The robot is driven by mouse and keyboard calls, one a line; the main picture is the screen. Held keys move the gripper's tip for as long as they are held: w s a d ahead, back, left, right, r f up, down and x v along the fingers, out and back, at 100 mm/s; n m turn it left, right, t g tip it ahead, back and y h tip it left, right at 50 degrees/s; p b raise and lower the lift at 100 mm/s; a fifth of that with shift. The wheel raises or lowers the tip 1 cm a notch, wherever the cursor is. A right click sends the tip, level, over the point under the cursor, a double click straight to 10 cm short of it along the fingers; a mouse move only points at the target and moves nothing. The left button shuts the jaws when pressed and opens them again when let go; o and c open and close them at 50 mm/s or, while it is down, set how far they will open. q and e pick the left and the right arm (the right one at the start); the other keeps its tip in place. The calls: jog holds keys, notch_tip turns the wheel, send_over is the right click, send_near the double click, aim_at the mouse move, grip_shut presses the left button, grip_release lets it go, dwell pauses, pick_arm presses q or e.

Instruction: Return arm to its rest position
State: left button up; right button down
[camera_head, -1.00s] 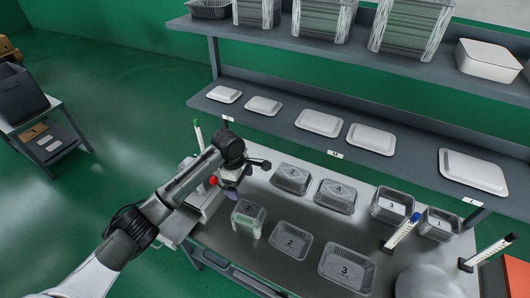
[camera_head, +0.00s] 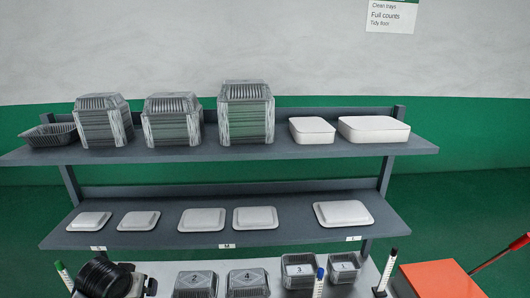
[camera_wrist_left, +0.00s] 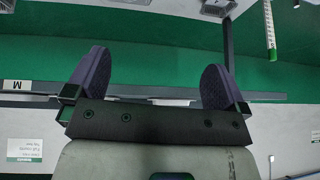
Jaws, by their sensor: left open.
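My left gripper (camera_wrist_left: 155,78) shows in the left wrist view, with its two dark purple fingers spread wide and nothing between them. In the head view only a dark joint of my left arm (camera_head: 103,278) shows at the bottom left edge, in front of the table. The left gripper's fingers cannot be made out there. My right gripper is in neither view.
An orange-red box (camera_head: 440,281) is at the lower right.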

pick_arm(q)
jog(key=s+d+r+m+t, duration=0.1)
jog(key=d+r+m+t, duration=0.2)
jog(key=d+r+m, duration=0.1)
jog(key=s+d+f+m+t, duration=0.2)
jog(key=s+d, duration=0.4)
jog(key=s, duration=0.3)
jog(key=s+d+f+n+g+h, duration=0.15)
jog(key=s+f+g, duration=0.25)
jog(key=s+f, duration=0.75)
jog(key=s+d+f+n+g, duration=0.1)
jog(key=s+d+f+g, duration=0.2)
jog(key=s+f, duration=0.85)
jog(key=w+p+v, duration=0.2)
jog(key=p+v, duration=1.6)
jog(key=v, duration=0.2)
jog(key=shift+a+r, duration=0.2)
jog(key=shift+r, duration=0.6)
jog(key=shift+c, duration=0.4)
